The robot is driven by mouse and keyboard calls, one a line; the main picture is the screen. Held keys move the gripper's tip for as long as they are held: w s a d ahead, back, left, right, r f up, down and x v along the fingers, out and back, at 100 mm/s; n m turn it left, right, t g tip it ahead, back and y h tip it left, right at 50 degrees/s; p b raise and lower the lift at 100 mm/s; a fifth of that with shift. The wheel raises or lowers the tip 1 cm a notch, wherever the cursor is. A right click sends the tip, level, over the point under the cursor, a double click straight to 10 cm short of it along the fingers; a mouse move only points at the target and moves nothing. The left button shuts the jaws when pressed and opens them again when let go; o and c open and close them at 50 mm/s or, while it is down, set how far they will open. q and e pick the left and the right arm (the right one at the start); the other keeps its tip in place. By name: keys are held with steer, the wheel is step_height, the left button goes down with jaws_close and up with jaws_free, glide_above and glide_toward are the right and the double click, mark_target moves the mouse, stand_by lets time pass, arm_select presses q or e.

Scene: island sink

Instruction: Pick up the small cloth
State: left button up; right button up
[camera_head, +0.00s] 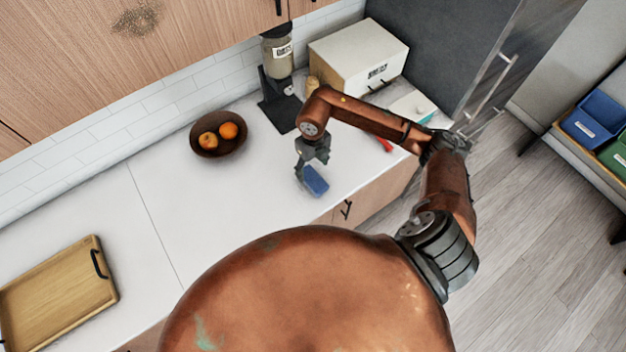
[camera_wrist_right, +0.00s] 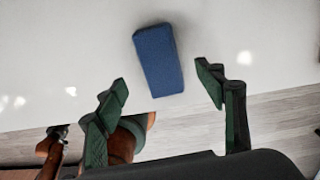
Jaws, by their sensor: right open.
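The small cloth (camera_head: 315,181) is a blue, block-like folded piece lying on the white counter near its front edge. It also shows in the right wrist view (camera_wrist_right: 158,58), upper middle, slightly tilted. My right gripper (camera_head: 302,172) is right beside the cloth, just above the counter and pointing down. In the right wrist view its two dark green fingers (camera_wrist_right: 165,84) are spread apart, with the cloth lying ahead of and between the tips. Nothing is held in them. My left gripper is out of view.
A brown bowl (camera_head: 196,146) with orange fruit stands left of the gripper. Behind are a dispenser (camera_head: 279,62) and a white bread box (camera_head: 345,60). A wooden tray (camera_head: 60,290) lies at far left. The counter between tray and bowl is clear.

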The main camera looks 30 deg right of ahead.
mark_target(313, 178)
steer(key=shift+d+f, duration=0.2)
steer(key=shift+f, duration=0.25)
steer(key=f+p, duration=0.1)
steer(key=f, duration=0.2)
steer(key=f+p, duration=0.1)
steer(key=f, duration=0.2)
steer(key=shift+s+a, duration=0.2)
steer(key=shift+f, duration=0.4)
steer(key=shift+c, duration=0.2)
steer(key=c, duration=1.2)
steer(key=shift+r, duration=0.1)
